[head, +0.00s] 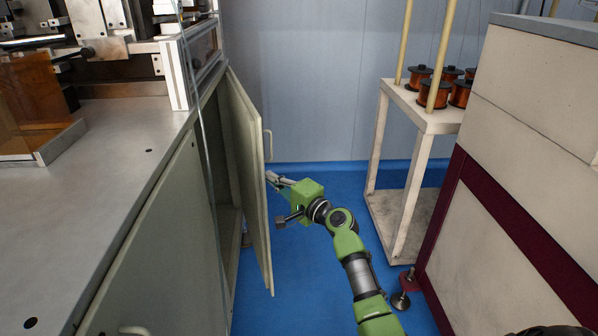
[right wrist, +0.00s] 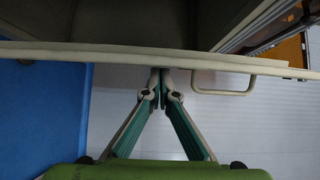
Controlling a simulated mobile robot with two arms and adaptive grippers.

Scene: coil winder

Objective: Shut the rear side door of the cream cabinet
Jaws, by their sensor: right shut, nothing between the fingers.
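The cream cabinet (head: 160,235) runs along the left under a metal worktop. Its rear side door (head: 250,185) stands ajar, swung out over the blue floor, with a dark gap behind it. The door has a pale bar handle (head: 268,145) on its outer face. My right gripper (head: 270,178) is shut and empty, with its tips close to the door's outer face, below the handle. In the right wrist view the door (right wrist: 100,55) crosses edge-on just beyond the shut fingertips (right wrist: 160,75). The handle (right wrist: 240,88) is right of them. Contact cannot be told for sure. My left gripper is not seen.
A white stand (head: 438,122) with copper wire spools (head: 438,94) and upright rods is at the back right. A cream and maroon machine (head: 510,170) fills the right side, with a levelling foot (head: 402,300) on the floor. Blue floor (head: 325,265) lies between.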

